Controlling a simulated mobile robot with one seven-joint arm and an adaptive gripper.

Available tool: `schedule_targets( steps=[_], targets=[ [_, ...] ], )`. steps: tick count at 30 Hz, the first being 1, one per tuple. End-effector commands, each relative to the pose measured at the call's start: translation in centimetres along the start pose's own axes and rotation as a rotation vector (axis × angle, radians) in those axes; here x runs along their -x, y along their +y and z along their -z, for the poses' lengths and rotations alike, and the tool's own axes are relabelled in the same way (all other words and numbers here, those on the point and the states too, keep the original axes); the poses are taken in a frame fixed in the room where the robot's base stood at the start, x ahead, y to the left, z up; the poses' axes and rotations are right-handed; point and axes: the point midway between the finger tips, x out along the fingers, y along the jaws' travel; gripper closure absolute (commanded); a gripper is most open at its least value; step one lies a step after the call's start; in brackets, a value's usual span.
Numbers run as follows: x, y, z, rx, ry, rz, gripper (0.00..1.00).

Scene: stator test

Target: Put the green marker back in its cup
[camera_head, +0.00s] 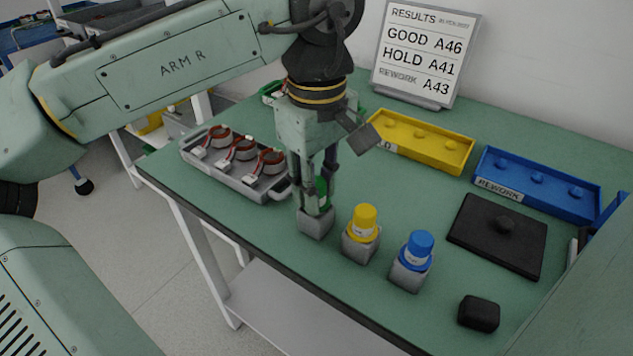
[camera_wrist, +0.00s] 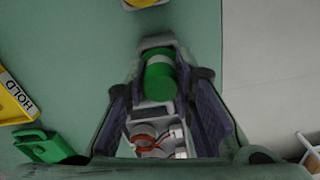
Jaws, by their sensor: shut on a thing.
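My gripper (camera_head: 316,198) points down at the front of the table and is shut on the green marker (camera_head: 322,190), which shows between the fingers. The marker also shows in the wrist view (camera_wrist: 160,80) as a green cylinder with a pale band. A grey square cup (camera_head: 315,224) is directly below the fingertips. In the wrist view a grey edge of the cup (camera_wrist: 157,42) shows beyond the marker's end. The fingers hide the marker's lower end in the head view, so I cannot tell how deep it sits in the cup.
The yellow marker (camera_head: 364,217) and the blue marker (camera_head: 420,244) stand in grey cups to the right. A grey tray (camera_head: 278,190) of stators is at left. A yellow bin (camera_head: 425,152), blue bin (camera_head: 540,196), black plate (camera_head: 480,245) and black block (camera_head: 479,312) lie right.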

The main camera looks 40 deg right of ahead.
Motion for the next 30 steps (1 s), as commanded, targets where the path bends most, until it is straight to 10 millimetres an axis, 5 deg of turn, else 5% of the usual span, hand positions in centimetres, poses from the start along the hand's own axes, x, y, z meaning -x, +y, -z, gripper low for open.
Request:
schedule_targets(
  steps=[12,13,21,30],
  targets=[
    [-0.96,-0.02,-0.05,0.000,-0.001,0.001,1.00],
    [-0.92,-0.02,-0.05,0.000,0.000,0.000,0.75],
    [-0.88,-0.02,-0.03,0.000,0.000,0.000,0.57],
    [-0.80,-0.02,-0.02,0.000,0.000,0.000,0.57]
  ],
)
